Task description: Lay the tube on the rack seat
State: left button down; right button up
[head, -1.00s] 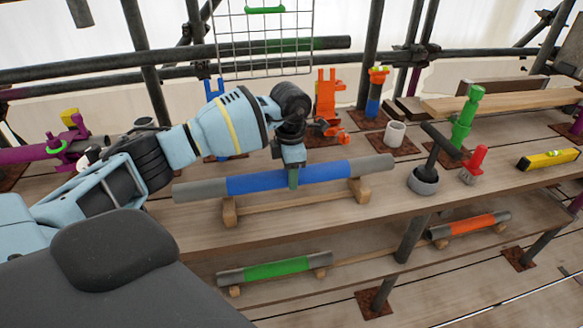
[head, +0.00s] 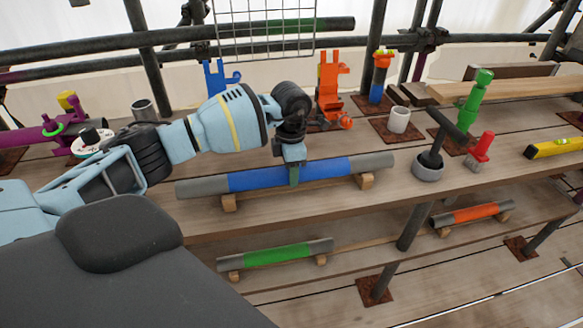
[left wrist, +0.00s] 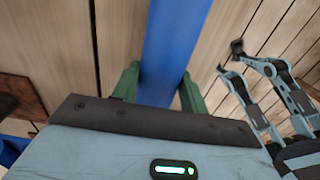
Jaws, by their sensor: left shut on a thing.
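The tube is grey with a blue middle (head: 325,170) and lies almost level along the front of the upper bench. My left gripper (head: 294,177) is shut on the blue part from above. In the left wrist view the blue tube (left wrist: 172,45) passes between the two green fingers (left wrist: 160,92). The rack seat has a left wooden block (head: 230,203) and a right wooden block (head: 366,181), joined by a bar. The tube lies over both blocks and seems to meet their tops, but contact is hard to confirm. My right gripper is not visible in the head view.
On the lower shelf lie a green-banded tube (head: 278,254) and an orange-banded tube (head: 475,212) on wooden blocks. A black-handled tool (head: 430,165), a white cup (head: 399,120) and a red-handled brush (head: 481,150) stand right of the tube. Orange (head: 331,88) and blue clamps stand behind.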

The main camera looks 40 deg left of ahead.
pick_arm(q)
jog(key=shift+r, duration=0.15)
jog(key=c, duration=1)
grip_release()
jog(key=o, duration=0.4)
jog(key=shift+f, duration=0.2)
jog(key=o, duration=0.5)
jog(key=shift+r, duration=0.15)
jog(key=shift+r+p, duration=1.9)
jog(key=shift+r, duration=2.6)
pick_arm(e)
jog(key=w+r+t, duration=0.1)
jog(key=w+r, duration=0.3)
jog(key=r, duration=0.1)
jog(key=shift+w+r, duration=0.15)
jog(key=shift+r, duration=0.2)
pick_arm(q)
jog(key=shift+s+f, duration=0.1)
jog(key=shift+f, duration=0.05)
